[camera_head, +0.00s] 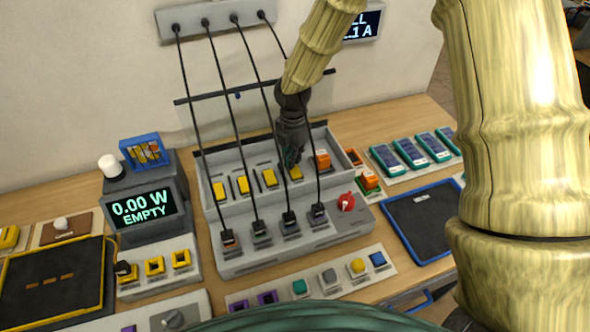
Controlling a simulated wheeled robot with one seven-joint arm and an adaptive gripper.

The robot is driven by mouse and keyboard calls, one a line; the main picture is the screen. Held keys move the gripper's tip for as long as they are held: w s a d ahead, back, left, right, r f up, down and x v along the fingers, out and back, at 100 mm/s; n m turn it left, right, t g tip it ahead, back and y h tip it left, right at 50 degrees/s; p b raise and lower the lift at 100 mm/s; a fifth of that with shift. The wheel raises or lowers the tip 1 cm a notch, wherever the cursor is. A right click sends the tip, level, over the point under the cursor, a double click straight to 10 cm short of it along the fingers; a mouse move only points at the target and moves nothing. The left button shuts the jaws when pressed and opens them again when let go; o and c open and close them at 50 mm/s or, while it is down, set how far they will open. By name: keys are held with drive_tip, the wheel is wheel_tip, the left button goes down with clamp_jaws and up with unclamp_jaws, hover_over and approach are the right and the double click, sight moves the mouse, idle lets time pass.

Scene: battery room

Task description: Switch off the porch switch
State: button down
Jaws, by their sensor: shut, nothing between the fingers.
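My gripper (291,160) points down over the back row of the grey charging rack (228,262). Its fingers are shut and empty. The fingertips are at or just above a yellow block (296,174); I cannot tell whether they touch it. No label reading "porch" is legible, so I cannot tell which control is the porch switch. A red rotary knob (346,202) is at the rack's right end. A white knob on a brown plate (66,225) is at the left. A grey knob (172,319) is on a panel at the front.
Black cables (188,95) run from a wall strip (216,20) down to the rack, close around my gripper. A display box (142,208) reads "0.00 W EMPTY". Orange blocks (322,160) stand right of my gripper. A blue-edged black tray (425,220) lies at the right.

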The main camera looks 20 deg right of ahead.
drive_tip(key=shift+s+f, duration=0.1)
drive_tip(key=shift+f, duration=0.5)
idle(0.5)
drive_tip(key=shift+r, duration=0.15)
drive_tip(key=shift+r+p, duration=2.85)
drive_tip(key=shift+r, duration=0.55)
drive_tip(key=shift+f, duration=0.1)
